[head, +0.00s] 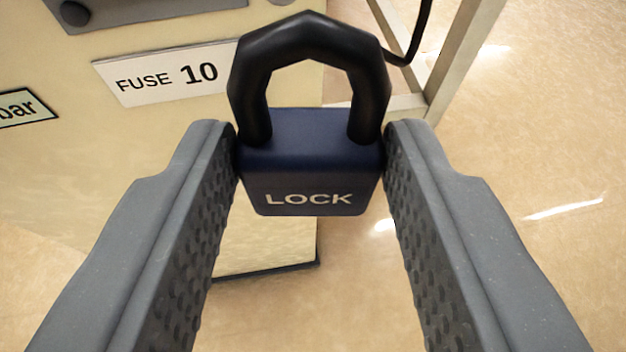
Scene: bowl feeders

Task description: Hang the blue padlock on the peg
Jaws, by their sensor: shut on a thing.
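The blue padlock (311,180) is in the middle of the head view. It has a dark blue body with the word LOCK on its front and a thick black shackle at the top. My gripper (311,158) is shut on the padlock, with one grey textured finger against each side of the body. The padlock is upright in the picture, its shackle beyond the fingertips. No peg shows in this view.
A cream cabinet (60,180) stands behind the padlock at the left, with a FUSE 10 label (170,74) and a partly cut-off label ending in "bar" (26,107). A pale frame leg (462,60) and a black cable (417,35) are at the upper right. Shiny floor is clear at the right.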

